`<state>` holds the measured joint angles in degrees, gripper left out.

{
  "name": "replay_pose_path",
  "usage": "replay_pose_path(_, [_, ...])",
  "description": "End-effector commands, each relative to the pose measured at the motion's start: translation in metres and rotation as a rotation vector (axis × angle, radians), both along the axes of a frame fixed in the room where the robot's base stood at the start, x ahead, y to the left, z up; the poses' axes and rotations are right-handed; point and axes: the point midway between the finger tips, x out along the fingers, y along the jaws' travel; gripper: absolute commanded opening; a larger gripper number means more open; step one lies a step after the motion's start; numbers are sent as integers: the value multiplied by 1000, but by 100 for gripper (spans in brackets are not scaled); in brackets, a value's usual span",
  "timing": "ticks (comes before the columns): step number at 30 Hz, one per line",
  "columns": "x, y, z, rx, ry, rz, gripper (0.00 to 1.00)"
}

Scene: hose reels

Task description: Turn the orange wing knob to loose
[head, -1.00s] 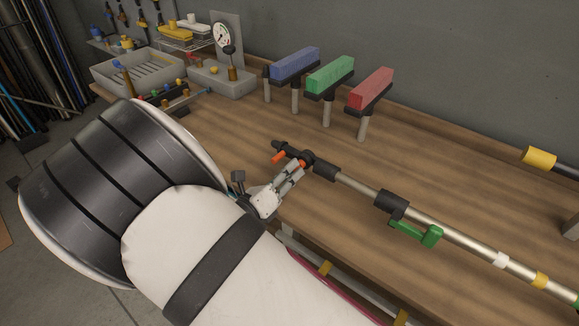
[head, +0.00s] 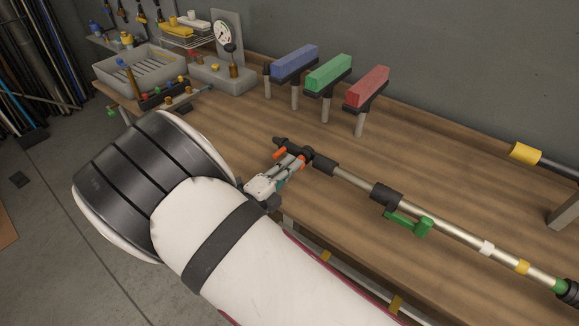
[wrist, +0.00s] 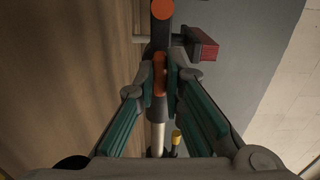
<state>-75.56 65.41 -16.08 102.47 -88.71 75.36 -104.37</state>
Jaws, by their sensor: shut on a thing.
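The orange wing knob (wrist: 160,76) sits upright between my fingertips in the wrist view. My gripper (wrist: 160,84) is shut on it, one teal-and-grey finger on each side. In the head view my gripper (head: 297,163) reaches the dark collar near the left end of a metal pole (head: 345,175). There the fingers hide most of the wing knob. An orange round-ended piece (head: 279,153) sticks out of the pole's dark end, left of the fingertips. It also shows as an orange disc (wrist: 162,9) at the top of the wrist view.
Blue (head: 294,63), green (head: 328,74) and red (head: 368,86) blocks stand on posts behind. A gauge (head: 222,34) and grey tray (head: 140,72) are at the back left. The bench middle is clear.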

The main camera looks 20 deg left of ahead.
Motion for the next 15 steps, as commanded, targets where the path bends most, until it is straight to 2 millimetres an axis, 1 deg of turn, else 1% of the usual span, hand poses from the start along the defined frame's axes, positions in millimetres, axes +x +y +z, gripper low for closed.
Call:
replay_pose_path(6, [-2,1,-2,-116,45,3,0])
replay_pose_path(15, [-2,1,-3,-192,72,4,0])
